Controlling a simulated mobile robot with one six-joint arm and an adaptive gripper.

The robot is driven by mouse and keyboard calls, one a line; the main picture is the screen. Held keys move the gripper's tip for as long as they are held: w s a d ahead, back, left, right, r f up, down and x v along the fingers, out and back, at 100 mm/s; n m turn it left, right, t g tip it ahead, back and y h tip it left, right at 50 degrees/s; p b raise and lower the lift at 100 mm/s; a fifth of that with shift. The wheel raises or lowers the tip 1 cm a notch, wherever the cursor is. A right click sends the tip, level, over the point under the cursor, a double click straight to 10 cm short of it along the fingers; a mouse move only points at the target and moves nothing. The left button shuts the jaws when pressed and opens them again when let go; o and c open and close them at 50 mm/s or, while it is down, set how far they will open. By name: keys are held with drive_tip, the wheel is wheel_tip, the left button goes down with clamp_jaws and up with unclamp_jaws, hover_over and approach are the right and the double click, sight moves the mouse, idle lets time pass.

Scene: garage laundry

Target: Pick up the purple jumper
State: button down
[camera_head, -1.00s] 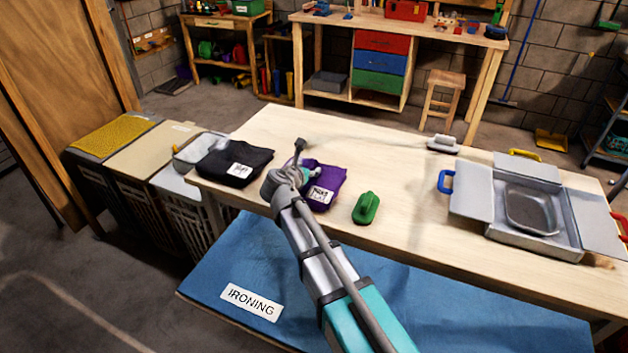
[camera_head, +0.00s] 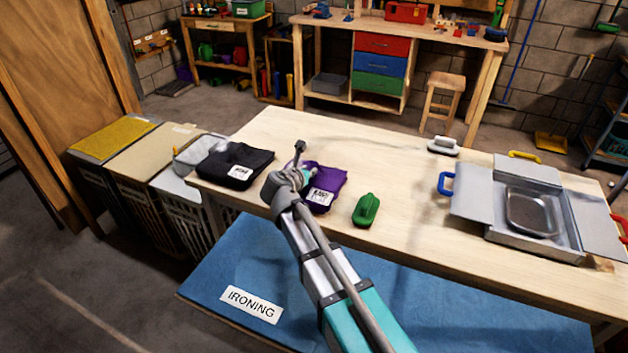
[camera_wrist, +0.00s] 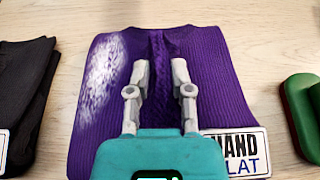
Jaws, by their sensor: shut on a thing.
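The purple jumper (camera_head: 328,180) lies folded on the wooden table, with a white label at its near edge. It also fills the middle of the wrist view (camera_wrist: 210,85), where a ridge of its knit stands up between the fingers and a pale patch shows at left. My gripper (camera_wrist: 157,72) is shut on this ridge of the jumper. In the head view my arm hides part of the jumper, and the fingers (camera_head: 311,172) are small there. The jumper appears to rest on the tabletop.
A black folded garment (camera_head: 235,164) lies left of the jumper, and a green iron-like object (camera_head: 366,209) lies right. A metal box (camera_head: 533,244) with open flaps stands further right. A white-topped brush (camera_head: 443,146) is at the back edge. The table's middle (camera_head: 400,180) is clear.

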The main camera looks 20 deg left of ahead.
drive_tip(key=shift+r, duration=0.15)
idle(0.3)
wheel_tip(320, 180, up, 2)
drive_tip(key=p, duration=0.3)
drive_tip(key=shift+r, duration=0.25)
drive_tip(key=w+d+r+p+v, duration=0.1)
drive_tip(key=r+p+v, duration=0.2)
drive_tip(key=p+v, duration=0.7)
drive_tip(key=v, duration=0.6)
drive_tip(key=shift+a+r, duration=0.25)
drive_tip(key=shift+r, duration=0.25)
